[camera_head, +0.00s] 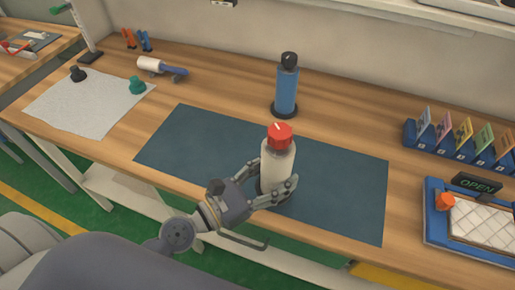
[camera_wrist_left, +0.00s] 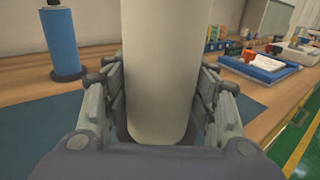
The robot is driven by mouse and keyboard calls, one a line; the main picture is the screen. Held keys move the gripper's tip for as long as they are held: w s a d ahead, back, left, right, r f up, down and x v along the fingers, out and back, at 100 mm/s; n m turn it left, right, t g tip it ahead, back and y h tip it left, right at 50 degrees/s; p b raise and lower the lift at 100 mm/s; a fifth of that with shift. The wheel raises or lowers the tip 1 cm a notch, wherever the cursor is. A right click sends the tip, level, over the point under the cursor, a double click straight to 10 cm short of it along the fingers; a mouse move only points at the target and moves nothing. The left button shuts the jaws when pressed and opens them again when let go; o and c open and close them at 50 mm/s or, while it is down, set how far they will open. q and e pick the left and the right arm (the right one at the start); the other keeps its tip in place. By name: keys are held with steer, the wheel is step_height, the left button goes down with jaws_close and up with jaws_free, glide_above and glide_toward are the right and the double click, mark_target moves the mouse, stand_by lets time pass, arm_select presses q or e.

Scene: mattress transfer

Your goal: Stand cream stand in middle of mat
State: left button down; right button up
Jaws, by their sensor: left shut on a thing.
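The cream stand (camera_head: 277,160) is a cream cylinder with a red knob on top, upright over the dark blue mat (camera_head: 205,145), right of the mat's middle and towards its front. My left gripper (camera_head: 276,186) is shut around its lower part. In the left wrist view the cream stand (camera_wrist_left: 160,70) fills the space between the fingers (camera_wrist_left: 160,105). Its base is partly hidden by the fingers, and I cannot tell whether it touches the mat. My right gripper is not in view.
A blue stand with a black knob (camera_head: 286,88) stands upright behind the mat, near its back edge. A blue card rack (camera_head: 460,145) and a blue tray (camera_head: 433,238) are at the right. A white sheet (camera_head: 85,105) lies at the left. The mat's left part is clear.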

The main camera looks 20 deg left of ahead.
arm_select(q)
steer(key=w+a+f, duration=0.1)
steer(key=w+a, duration=0.1)
steer(key=w, duration=0.1)
steer(key=w+a+f+b, duration=0.1)
steer(key=w+a, duration=0.1)
steer(key=w, duration=0.1)
steer(key=w+a+f+b, duration=0.1)
steer(key=w+a, duration=0.1)
steer(key=w, duration=0.1)
steer(key=shift+w+a, duration=0.4)
steer(key=shift+f, duration=0.7)
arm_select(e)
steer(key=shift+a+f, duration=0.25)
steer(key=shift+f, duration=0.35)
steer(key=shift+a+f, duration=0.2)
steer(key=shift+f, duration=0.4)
arm_select(q)
steer(key=shift+b, duration=0.3)
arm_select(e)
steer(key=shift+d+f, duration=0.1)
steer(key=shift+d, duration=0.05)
